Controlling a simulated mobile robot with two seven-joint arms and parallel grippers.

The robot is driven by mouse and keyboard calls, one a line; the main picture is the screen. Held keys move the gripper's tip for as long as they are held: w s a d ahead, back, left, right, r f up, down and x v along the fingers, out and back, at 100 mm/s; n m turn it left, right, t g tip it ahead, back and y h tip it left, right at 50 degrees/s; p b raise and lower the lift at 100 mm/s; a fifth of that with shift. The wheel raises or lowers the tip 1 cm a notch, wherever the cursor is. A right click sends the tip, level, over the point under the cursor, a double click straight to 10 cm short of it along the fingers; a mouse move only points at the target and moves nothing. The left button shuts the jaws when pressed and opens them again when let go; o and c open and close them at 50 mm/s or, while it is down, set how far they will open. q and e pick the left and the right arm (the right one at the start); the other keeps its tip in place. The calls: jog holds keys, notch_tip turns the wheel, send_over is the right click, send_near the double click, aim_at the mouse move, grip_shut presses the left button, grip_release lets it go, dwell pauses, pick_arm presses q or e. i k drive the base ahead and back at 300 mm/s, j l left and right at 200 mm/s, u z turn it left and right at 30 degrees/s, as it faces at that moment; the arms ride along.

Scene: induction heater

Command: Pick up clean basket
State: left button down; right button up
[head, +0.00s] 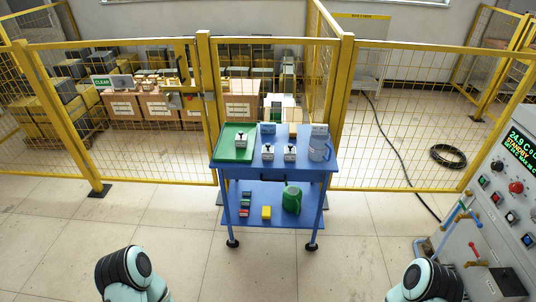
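I cannot single out a clean basket with certainty. Behind the yellow fence, a small green sign (102,82) that seems to read "CLEAN" or "CLEAR" stands above a row of brown boxes (158,107). A green tray (229,149) lies on the left of the blue cart's top (275,167), with a small white-and-dark block (241,140) in it. Only upper parts of my two arms show at the bottom edge, left and right. Neither gripper is in view, and nothing held can be seen.
Small blocks and a blue-grey jug (319,149) stand on the cart top. A green jug (292,199) and coloured blocks (266,212) are on its lower shelf. A control machine (490,215) is at right. A black cable coil (448,156) lies behind the fence. Floor before the cart is clear.

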aim_at(267, 150)
jog(key=i+l+u, duration=0.1)
jog(key=i+u, duration=0.15)
jog(key=i, duration=0.2)
jog(key=i+l+u, duration=0.3)
jog(key=i, duration=0.15)
jog(key=j, duration=0.1)
